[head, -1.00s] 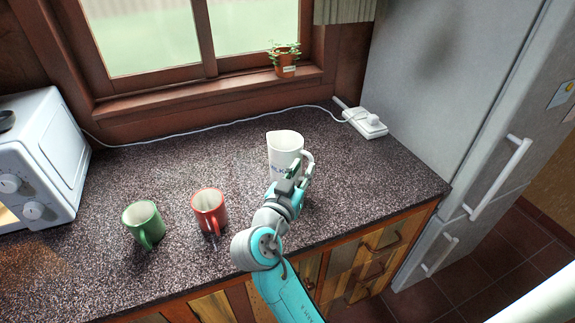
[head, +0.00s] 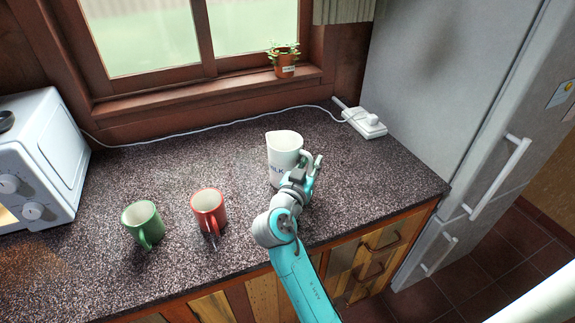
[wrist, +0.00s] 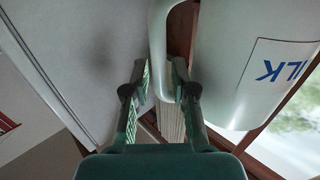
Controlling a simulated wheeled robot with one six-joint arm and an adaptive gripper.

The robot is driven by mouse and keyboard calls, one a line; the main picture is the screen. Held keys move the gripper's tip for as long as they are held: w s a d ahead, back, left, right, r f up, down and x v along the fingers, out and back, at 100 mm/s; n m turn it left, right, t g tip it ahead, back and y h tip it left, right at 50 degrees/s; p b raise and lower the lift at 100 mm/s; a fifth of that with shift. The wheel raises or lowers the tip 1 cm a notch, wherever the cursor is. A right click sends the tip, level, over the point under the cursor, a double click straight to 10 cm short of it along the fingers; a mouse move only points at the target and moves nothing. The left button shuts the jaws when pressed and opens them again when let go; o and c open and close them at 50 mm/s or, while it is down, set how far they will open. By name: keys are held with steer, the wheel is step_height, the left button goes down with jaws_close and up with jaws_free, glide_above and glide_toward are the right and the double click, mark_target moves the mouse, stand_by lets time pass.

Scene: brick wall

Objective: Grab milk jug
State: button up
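The white milk jug (head: 283,150) stands upright on the speckled counter, its spout rim at the top and its handle on the right. In the wrist view, its pale body (wrist: 225,75) with part of the dark "MILK" lettering fills the upper right. My gripper (head: 312,168) is at the handle side of the jug. In the wrist view, my gripper (wrist: 163,70) has its fingers apart, with the jug handle (wrist: 160,45) between or just beyond the tips. The right fingertip is by the handle's opening. I cannot tell whether either finger touches the handle.
A red mug (head: 208,208) and a green mug (head: 142,222) stand left of my arm. A white microwave (head: 40,150) is at the far left. A power strip (head: 365,122) lies behind the jug, and a grey fridge (head: 450,110) stands right. A potted plant (head: 285,68) sits on the windowsill.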

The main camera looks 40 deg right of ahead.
jaws_close()
steer(key=shift+r, duration=0.15)
stand_by(0.4)
